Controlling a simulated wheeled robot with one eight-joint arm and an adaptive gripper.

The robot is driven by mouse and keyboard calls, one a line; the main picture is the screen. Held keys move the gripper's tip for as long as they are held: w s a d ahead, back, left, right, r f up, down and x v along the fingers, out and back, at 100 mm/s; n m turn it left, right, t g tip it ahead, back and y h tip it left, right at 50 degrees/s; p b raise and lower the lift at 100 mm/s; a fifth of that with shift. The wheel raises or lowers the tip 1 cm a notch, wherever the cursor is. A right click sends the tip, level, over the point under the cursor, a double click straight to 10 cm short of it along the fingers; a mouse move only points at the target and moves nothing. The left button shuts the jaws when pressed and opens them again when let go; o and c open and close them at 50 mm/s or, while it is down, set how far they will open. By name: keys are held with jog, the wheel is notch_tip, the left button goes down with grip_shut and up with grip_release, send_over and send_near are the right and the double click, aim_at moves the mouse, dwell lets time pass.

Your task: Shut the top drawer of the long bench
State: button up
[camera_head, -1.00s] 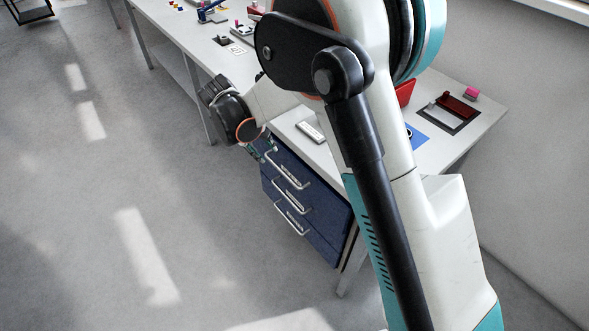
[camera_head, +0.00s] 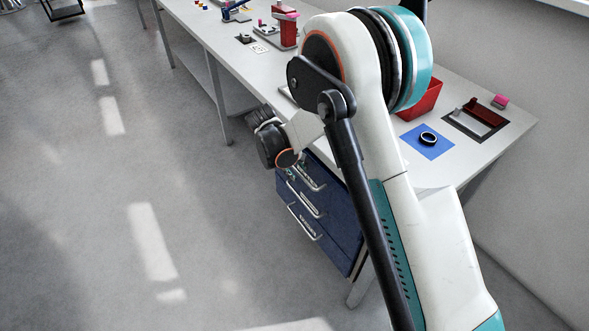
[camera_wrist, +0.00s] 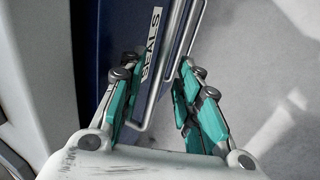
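The long bench (camera_head: 215,45) runs from the upper left toward the right, with a blue drawer unit under its near end. The top drawer (camera_head: 335,187) has a silver bar handle (camera_head: 317,185); my arm and wrist hide part of its front. I cannot tell how far it stands out. My gripper (camera_head: 292,174) is at the far end of that handle, partly hidden. In the wrist view my gripper's teal fingers (camera_wrist: 158,85) are apart, with a silver handle bar (camera_wrist: 165,75) running between them. A white label on the blue front (camera_wrist: 120,30) reads partly "SEALS".
On the bench are a red bin (camera_head: 424,102), a blue mat (camera_head: 413,144) with a dark ring (camera_head: 428,138), and a dark-framed tray (camera_head: 449,122). Open grey floor (camera_head: 80,200) lies to the left.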

grip_shut()
jog(key=shift+s, duration=0.1)
dwell(0.3)
jog(key=shift+w+d, duration=0.6)
jog(key=shift+d, duration=0.35)
grip_release()
jog(key=shift+f, duration=0.1)
jog(key=shift+w, duration=0.1)
